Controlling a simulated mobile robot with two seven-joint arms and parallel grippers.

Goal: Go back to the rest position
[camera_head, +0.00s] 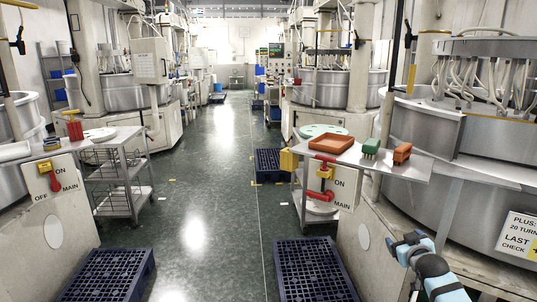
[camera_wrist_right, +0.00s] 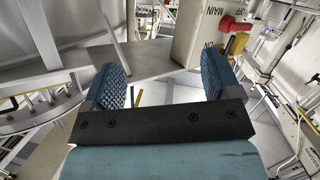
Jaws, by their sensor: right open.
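My right gripper (camera_head: 405,242) is at the lower right of the head view, low in front of the big round machine (camera_head: 455,190) and beside the pale panel of the right-hand stand. It also shows in the right wrist view (camera_wrist_right: 161,82). There its two textured blue pads stand wide apart with nothing between them. My left gripper is not in the head view.
A steel table (camera_head: 417,170) holds an orange tray (camera_head: 331,144), a green brush (camera_head: 371,147) and an orange block (camera_head: 402,153). A red-handled switch panel (camera_head: 343,186) stands in front. Dark pallets (camera_head: 310,268) lie beside the clear aisle (camera_head: 205,200). A cart (camera_head: 118,170) stands left.

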